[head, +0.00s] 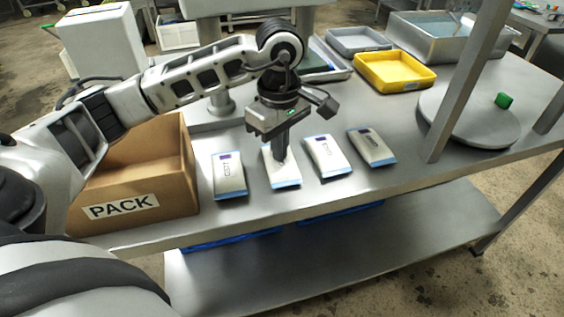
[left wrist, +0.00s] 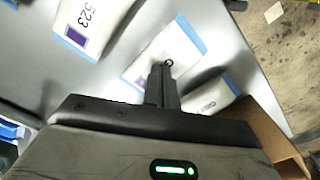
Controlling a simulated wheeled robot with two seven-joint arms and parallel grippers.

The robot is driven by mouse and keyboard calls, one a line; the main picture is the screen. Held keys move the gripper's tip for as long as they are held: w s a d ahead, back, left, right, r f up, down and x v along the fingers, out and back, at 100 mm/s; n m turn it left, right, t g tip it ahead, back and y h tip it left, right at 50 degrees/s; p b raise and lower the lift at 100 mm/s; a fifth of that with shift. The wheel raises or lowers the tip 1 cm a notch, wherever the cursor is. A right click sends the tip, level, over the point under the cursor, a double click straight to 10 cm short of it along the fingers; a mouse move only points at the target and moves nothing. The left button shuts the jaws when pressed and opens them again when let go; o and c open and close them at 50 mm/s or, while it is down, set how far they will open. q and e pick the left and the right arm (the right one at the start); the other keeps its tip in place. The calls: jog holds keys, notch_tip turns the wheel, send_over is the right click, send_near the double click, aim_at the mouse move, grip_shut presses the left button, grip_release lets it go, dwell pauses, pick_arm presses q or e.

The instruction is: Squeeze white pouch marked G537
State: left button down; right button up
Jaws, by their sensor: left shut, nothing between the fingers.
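Several white pouches with blue end bands lie in a row on the steel table. My left gripper (head: 281,158) is shut and empty, pointing down over the second pouch from the left (head: 287,178). Its fingertips are at or on that pouch's top; I cannot tell if they press it. In the left wrist view the shut fingers (left wrist: 161,70) cover part of the same pouch (left wrist: 182,45), hiding most of its marking. A neighbouring pouch (left wrist: 92,22) there shows 523. The leftmost pouch (head: 229,178) has a marking too small to read. G537 is not legible. My right gripper is not in view.
A cardboard box marked PACK (head: 150,175) stands left of the pouches. The third (head: 326,157) and fourth (head: 372,147) pouches lie to the right. A yellow tray (head: 395,72), grey bins and a round plate (head: 470,120) with a green block (head: 503,100) stand beyond. A table post (head: 465,85) rises right.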

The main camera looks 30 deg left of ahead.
pick_arm(q)
jog(key=shift+r+p, duration=0.45)
jog(key=shift+r, duration=0.2)
jog(key=shift+r+p, duration=0.5)
jog(key=shift+r, duration=0.3)
notch_tip(320, 180, up, 5)
jog(key=p, duration=0.2)
jog(key=shift+f+p, duration=0.15)
jog(key=shift+p, duration=0.25)
